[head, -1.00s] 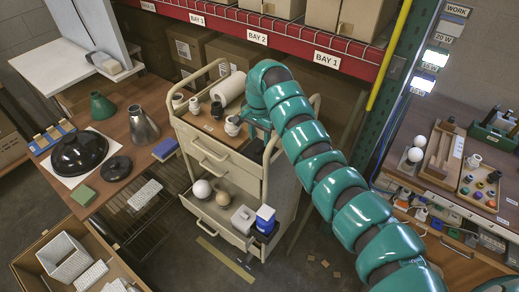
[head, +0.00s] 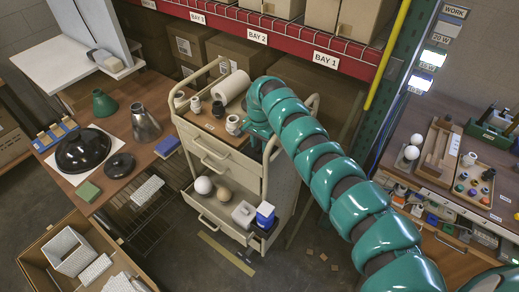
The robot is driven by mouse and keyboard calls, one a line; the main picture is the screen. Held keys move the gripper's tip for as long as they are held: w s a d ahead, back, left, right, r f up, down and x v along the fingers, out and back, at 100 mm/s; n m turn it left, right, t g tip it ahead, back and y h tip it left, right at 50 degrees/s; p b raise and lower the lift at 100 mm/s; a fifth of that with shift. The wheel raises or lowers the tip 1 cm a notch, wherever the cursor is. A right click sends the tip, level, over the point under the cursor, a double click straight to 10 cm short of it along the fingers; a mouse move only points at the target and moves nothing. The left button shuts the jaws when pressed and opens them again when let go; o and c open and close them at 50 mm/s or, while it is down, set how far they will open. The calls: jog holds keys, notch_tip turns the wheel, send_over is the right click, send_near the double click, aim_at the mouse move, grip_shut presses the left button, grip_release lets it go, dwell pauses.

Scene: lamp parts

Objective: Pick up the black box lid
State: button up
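I cannot single out a black box lid with certainty. On the left table are a large black dome (head: 83,151) and a flat black disc (head: 119,166). My teal arm reaches in from the lower right. Its end, with my gripper (head: 259,134), is over the right side of the cart top. The fingers are mostly hidden by the arm, so their opening does not show.
The cart top (head: 213,125) holds a white roll (head: 231,88) and several small sockets. A white ball (head: 203,185) and a tan ball (head: 223,195) sit in the lower drawer. A workbench (head: 440,180) stands at the right.

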grip_shut()
jog(key=shift+r, duration=0.15)
